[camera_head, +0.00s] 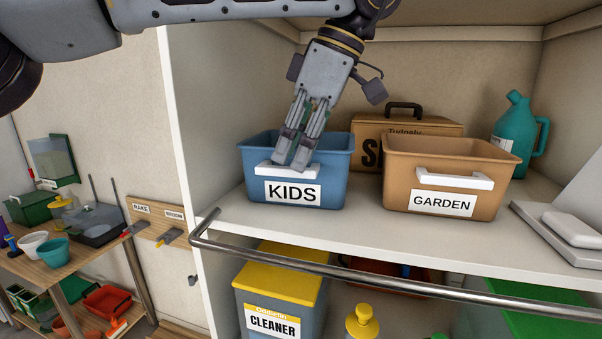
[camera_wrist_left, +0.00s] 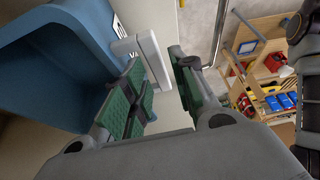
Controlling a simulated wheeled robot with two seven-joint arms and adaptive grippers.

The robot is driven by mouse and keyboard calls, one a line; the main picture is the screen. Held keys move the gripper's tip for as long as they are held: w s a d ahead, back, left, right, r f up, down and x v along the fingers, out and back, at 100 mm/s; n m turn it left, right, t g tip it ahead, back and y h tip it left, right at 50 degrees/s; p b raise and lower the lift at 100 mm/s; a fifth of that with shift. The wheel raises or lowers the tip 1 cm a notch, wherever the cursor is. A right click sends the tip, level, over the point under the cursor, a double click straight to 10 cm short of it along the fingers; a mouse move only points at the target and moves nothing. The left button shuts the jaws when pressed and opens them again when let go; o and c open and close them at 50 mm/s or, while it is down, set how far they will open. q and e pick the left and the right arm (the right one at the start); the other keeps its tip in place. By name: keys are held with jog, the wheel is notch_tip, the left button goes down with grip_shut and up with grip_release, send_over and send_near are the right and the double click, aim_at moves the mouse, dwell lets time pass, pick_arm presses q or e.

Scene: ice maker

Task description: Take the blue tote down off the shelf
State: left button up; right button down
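The blue tote (camera_head: 340,165) stands upright on the white shelf, with a "KIDS" label and a white handle (camera_head: 285,171) on its front. My left gripper (camera_head: 292,160) reaches down from above at the tote's front rim. Its fingertips are at the handle and cover part of it. In the left wrist view the gripper (camera_wrist_left: 165,95) has its green-padded fingers apart, with the white handle (camera_wrist_left: 146,58) showing in the gap. The blue tote (camera_wrist_left: 50,60) is at left there. Whether a finger touches the handle, I cannot tell. My right gripper is not in view.
A brown "GARDEN" tote (camera_head: 500,165) stands close at right. A cardboard box (camera_head: 370,126) and a teal jug (camera_head: 520,125) are behind. A metal rail (camera_head: 380,277) runs along the shelf front. A yellow-lidded cleaner box (camera_head: 282,275) is below.

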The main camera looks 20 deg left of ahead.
aim_at(286, 175)
pick_arm(q)
jog(key=shift+f, duration=0.15)
jog(key=shift+x, duration=2.5)
jog(key=shift+w, duration=0.2)
grip_shut()
